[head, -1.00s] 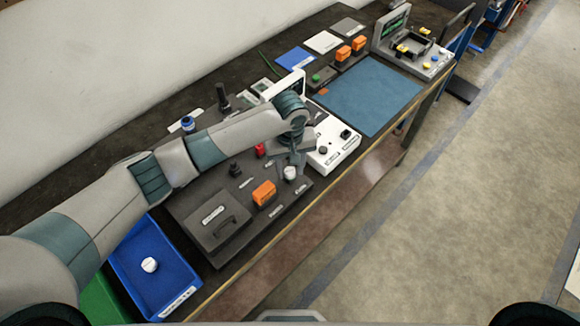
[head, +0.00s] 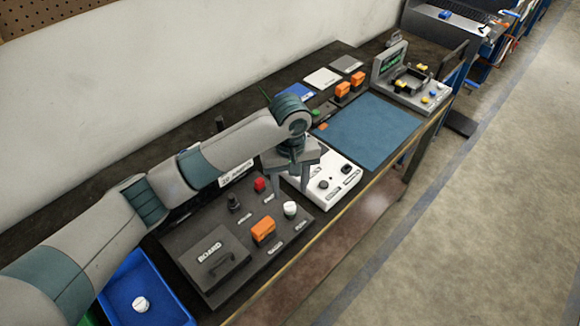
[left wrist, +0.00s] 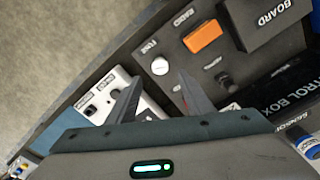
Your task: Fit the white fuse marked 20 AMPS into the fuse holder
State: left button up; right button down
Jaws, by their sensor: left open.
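A white round fuse cap (head: 290,208) stands upright at the front right of the dark control panel (head: 230,213), by a small label. It also shows in the left wrist view (left wrist: 160,66), beside a label reading FUSE. The holder under it is hidden, and I cannot read any 20 AMPS marking. My left gripper (head: 291,187) is open and empty, above and behind the cap; in the left wrist view its fingertips (left wrist: 158,77) lie either side of the line to the cap, apart from it. Another white round piece (head: 141,304) lies in the blue bin (head: 172,314).
The panel carries an orange radio block (head: 263,230), a red part (head: 259,185), a black knob (head: 234,202) and a BOARD cover (head: 218,255). A white device (head: 335,183) stands close right of the gripper.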

pick_arm(q)
notch_tip(320, 180, up, 9)
jog(key=b, duration=0.1)
jog(key=shift+r, duration=0.1)
dwell(0.8)
dwell(0.5)
